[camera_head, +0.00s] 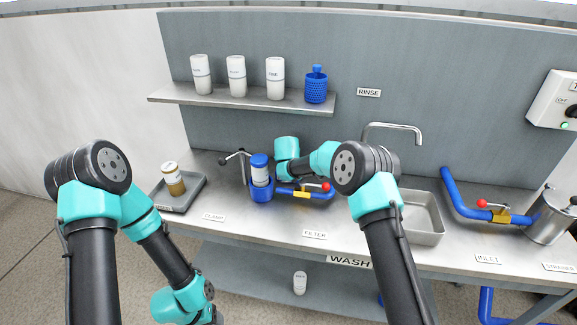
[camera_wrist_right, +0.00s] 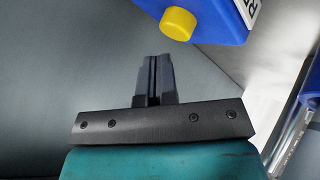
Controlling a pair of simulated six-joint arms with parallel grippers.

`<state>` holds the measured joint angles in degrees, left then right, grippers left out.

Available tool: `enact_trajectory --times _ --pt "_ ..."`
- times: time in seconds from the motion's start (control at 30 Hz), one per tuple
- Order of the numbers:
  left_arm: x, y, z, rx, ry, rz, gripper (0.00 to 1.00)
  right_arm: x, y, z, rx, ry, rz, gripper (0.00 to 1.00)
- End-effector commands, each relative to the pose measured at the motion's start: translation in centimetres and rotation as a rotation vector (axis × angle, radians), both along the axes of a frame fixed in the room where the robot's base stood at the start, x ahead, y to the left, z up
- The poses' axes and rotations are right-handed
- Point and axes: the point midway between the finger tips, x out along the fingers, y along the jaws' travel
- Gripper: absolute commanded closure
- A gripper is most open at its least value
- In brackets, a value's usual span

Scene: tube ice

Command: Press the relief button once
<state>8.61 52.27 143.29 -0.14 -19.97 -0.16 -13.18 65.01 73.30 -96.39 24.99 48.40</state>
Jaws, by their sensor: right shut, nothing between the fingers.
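The relief button is a round yellow cap (camera_wrist_right: 178,24) on the side of a blue housing (camera_wrist_right: 222,20) in the right wrist view. A partly cut-off white label sits on the housing. My right gripper (camera_wrist_right: 154,60) is shut and empty. Its fingertips appear just below and left of the yellow cap, with a visible gap. In the head view my right arm reaches over the bench beside the blue filter unit (camera_head: 262,194); its fingers are hidden there, and the button cannot be made out. My left arm hangs low at the left, its fingers out of view.
A blue pipe with a red-knobbed valve (camera_head: 302,194) runs right from the filter unit. A clamp handle (camera_head: 234,156) stands at its left. A tray (camera_head: 185,203) holds a jar (camera_head: 173,180). A sink (camera_head: 424,225) lies right; bottles (camera_head: 236,78) stand on the shelf above.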

Motion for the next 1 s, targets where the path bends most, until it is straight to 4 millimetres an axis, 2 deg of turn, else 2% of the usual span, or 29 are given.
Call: enact_trajectory --times 0.73,1.0 --pt "0.00 0.00 0.00 0.000 0.000 0.000 0.41 0.00 0.00 -0.04 0.000 0.000 0.000 1.00" --pt "0.00 0.00 0.00 0.000 0.000 0.000 0.41 0.01 -0.04 -0.75 0.000 0.000 0.000 1.00"
